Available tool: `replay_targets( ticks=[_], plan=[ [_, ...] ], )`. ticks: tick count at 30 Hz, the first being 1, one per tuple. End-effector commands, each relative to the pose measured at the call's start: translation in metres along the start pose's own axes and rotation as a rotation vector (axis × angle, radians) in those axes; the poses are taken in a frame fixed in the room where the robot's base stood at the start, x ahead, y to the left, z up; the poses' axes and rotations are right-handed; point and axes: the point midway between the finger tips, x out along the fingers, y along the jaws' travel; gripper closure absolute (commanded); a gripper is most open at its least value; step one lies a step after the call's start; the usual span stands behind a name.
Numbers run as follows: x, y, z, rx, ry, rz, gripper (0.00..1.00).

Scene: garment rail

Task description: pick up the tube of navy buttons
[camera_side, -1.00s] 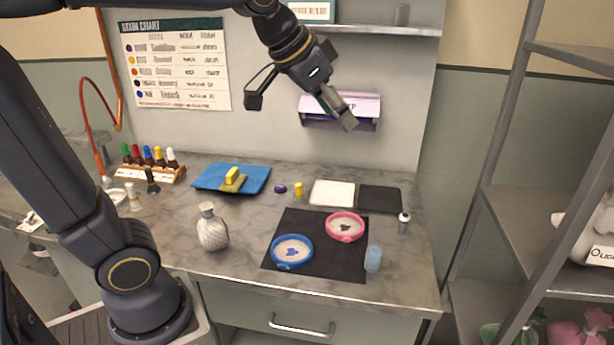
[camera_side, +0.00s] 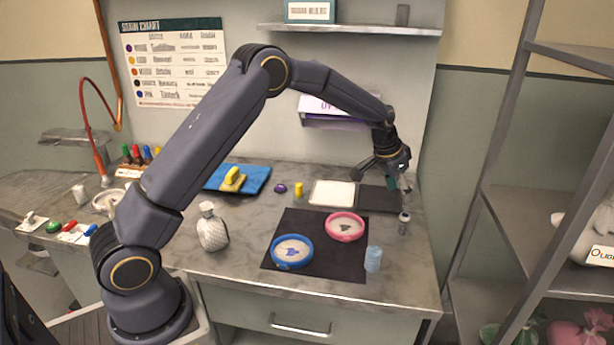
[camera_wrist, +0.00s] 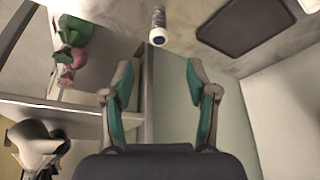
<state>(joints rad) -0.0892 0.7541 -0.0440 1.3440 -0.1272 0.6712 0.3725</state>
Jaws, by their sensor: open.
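A small upright tube (camera_side: 404,224) with a pale cap stands on the counter's right side, right of the black mat. It is the likeliest tube of navy buttons, but its contents are too small to make out. In the wrist view the tube (camera_wrist: 158,26), white-labelled with a dark blue end, shows at the top, ahead of the fingers and roughly centred between them. My gripper (camera_side: 384,178) is above the black tray, behind and above the tube, apart from it. In the wrist view my gripper (camera_wrist: 160,78) has its two green-lined fingers spread with nothing between them.
A black tray (camera_side: 376,200) and a white tray (camera_side: 331,194) lie behind the tube. The counter's right edge is close. A metal shelf (camera_side: 525,225) stands further right.

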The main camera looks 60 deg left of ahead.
Motion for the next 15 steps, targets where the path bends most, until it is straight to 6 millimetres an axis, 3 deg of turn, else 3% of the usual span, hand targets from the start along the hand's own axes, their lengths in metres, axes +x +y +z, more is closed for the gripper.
replay_targets(
  ticks=[4,15],
  plan=[
    [0.032,0.0,0.001,0.0,-0.003,0.0,0.42],
    [0.071,0.001,0.001,0.001,-0.002,0.0,0.42]
  ],
)
